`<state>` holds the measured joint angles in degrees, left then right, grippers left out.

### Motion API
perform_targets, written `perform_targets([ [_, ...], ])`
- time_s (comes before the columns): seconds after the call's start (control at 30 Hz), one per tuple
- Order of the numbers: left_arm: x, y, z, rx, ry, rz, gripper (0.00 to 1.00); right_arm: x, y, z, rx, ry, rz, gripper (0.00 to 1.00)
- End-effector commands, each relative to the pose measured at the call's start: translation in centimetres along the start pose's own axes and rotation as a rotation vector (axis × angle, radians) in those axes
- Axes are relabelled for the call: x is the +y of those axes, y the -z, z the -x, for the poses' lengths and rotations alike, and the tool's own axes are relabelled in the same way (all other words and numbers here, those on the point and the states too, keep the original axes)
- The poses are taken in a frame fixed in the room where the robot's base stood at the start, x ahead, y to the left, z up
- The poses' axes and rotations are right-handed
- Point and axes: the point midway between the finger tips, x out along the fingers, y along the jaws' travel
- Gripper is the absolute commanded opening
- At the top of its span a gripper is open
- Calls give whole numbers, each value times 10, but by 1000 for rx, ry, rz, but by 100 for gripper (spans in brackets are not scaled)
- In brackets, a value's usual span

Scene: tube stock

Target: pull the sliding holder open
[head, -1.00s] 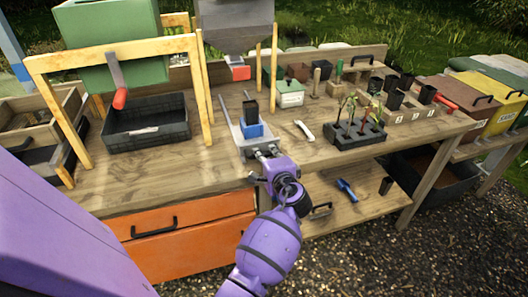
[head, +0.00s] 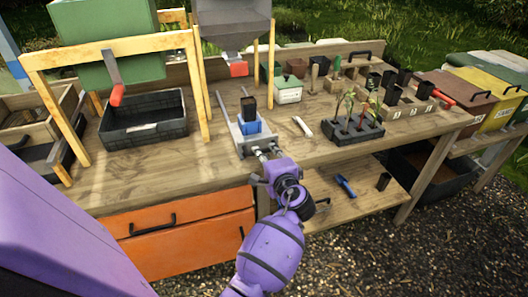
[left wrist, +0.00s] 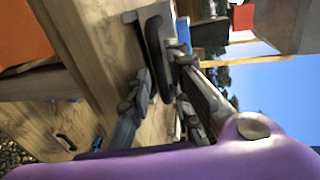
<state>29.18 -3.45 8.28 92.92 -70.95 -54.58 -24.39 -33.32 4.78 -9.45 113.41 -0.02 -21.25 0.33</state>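The sliding holder (head: 241,141) is a grey metal slide on the bench. It carries a blue block (head: 251,127) with a black pot (head: 249,109) in it. My left gripper (head: 266,153) is at the holder's front edge. In the left wrist view the holder's black bar handle (left wrist: 153,45) lies between the two fingers of my left gripper (left wrist: 159,65). The fingers look spread around the handle; firm contact cannot be told. In the head view the handle is mostly hidden by the gripper. My right gripper is not in view.
A grey hopper (head: 232,22) with a red outlet hangs above the slide. A wooden frame (head: 105,47) and black crate (head: 145,134) stand left. A white tool (head: 302,127) and seedling tray (head: 353,133) lie right. Orange drawers (head: 185,238) are below.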

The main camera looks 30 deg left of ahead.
Motion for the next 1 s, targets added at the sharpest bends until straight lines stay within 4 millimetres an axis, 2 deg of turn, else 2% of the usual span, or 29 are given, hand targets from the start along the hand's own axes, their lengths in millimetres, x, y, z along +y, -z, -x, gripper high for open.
perform_targets([
  [0.03,1,1,12,3,-2,2,18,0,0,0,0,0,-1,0],
  [0.2,0,0,50,1,-1,2,18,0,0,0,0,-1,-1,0],
  [0.4,0,0,82,1,-1,1,18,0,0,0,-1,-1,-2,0],
  [0.6,0,0,94,0,0,0,18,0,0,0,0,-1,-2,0],
  [1.0,0,0,94,0,1,0,18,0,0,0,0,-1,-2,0],
])
